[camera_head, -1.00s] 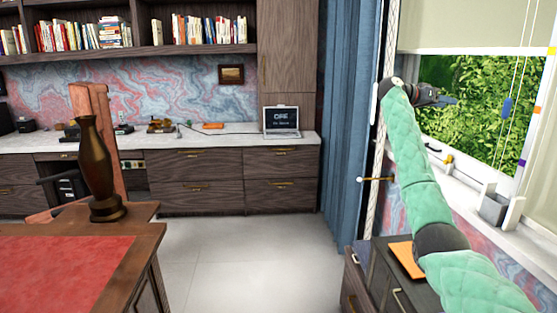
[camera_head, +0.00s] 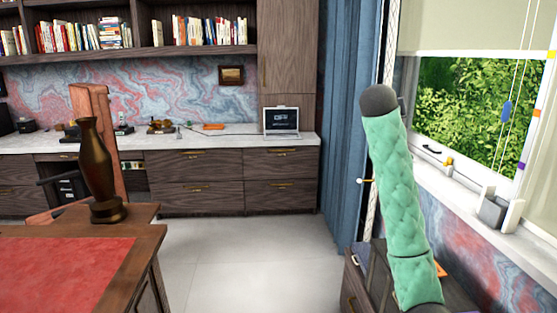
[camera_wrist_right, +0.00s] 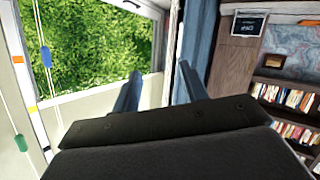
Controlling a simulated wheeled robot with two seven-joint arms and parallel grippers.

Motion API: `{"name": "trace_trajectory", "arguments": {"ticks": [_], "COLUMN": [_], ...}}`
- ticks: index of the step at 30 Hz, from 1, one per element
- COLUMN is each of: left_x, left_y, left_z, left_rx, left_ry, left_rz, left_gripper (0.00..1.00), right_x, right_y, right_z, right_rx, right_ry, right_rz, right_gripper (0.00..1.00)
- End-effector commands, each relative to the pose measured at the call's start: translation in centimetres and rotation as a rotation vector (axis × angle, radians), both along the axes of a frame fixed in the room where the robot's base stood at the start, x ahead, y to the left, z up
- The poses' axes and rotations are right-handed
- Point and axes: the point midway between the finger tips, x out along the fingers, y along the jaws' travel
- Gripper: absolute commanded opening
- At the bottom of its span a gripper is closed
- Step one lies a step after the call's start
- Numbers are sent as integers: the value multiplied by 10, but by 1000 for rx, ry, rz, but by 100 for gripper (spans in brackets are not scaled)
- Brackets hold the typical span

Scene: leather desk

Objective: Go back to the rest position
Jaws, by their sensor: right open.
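My right arm, in a green quilted sleeve, stands raised at the right of the head view, in front of the window side. Its gripper does not show in the head view, where the arm ends in a dark rounded joint. In the right wrist view my right gripper (camera_wrist_right: 160,92) has its two fingers well apart with nothing between them. It points up toward the curtain and the window. My left gripper and arm are in neither view.
A bronze vase (camera_head: 97,170) stands on the corner of the red-topped desk (camera_head: 65,270). A low dark cabinet (camera_head: 375,285) is below my right arm, by the window sill (camera_head: 460,190). A laptop (camera_head: 282,122) sits on the back counter. The floor (camera_head: 235,270) between is clear.

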Motion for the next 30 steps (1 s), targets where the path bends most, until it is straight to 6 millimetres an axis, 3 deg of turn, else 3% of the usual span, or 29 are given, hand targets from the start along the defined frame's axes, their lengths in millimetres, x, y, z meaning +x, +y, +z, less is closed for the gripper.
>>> {"name": "trace_trajectory", "arguments": {"ticks": [1,12,21,30], "left_x": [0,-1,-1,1], "left_y": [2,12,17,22], "left_z": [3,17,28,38], "left_rx": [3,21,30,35], "left_ry": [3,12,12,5], "left_rz": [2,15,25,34], "left_gripper": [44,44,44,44], "right_x": [-9,-81,-153,-232], "right_y": [12,82,120,145], "right_z": [-20,-142,-234,-316], "right_rx": [3,51,123,198], "right_ry": [13,99,182,286], "right_rz": [43,293,424,505], "right_gripper": [43,43,43,43]}}
